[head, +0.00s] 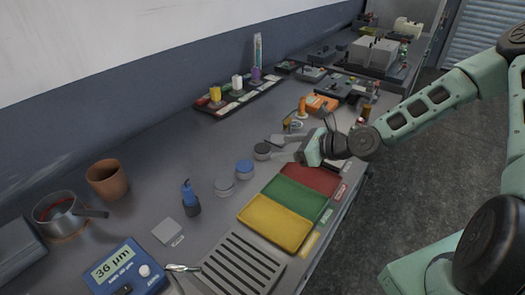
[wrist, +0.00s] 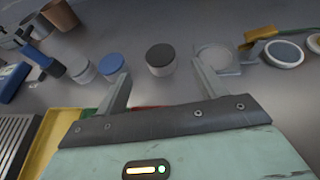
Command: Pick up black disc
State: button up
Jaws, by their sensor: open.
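The black disc (wrist: 160,55) is a short round piece with a black top and a pale side. It stands on the grey bench, and in the wrist view it lies just beyond the gap between the fingertips. In the head view the black disc (head: 262,150) is just left of my gripper (head: 278,148). My gripper (wrist: 160,75) is open and empty, with its two fingers spread to either side of the disc's line. No finger is seen touching the disc.
A blue-topped disc (head: 244,168) and a grey one (head: 224,187) stand in a row with it. Red (head: 310,179), green (head: 296,198) and yellow (head: 275,222) trays lie at the front edge. A pale round piece (wrist: 214,56) is right of the disc.

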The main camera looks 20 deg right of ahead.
aim_at(262, 148)
jog(key=shift+p+x, duration=0.7)
jog(key=shift+x, duration=2.65)
jog(key=shift+r, duration=0.15)
jog(key=c, duration=1.1)
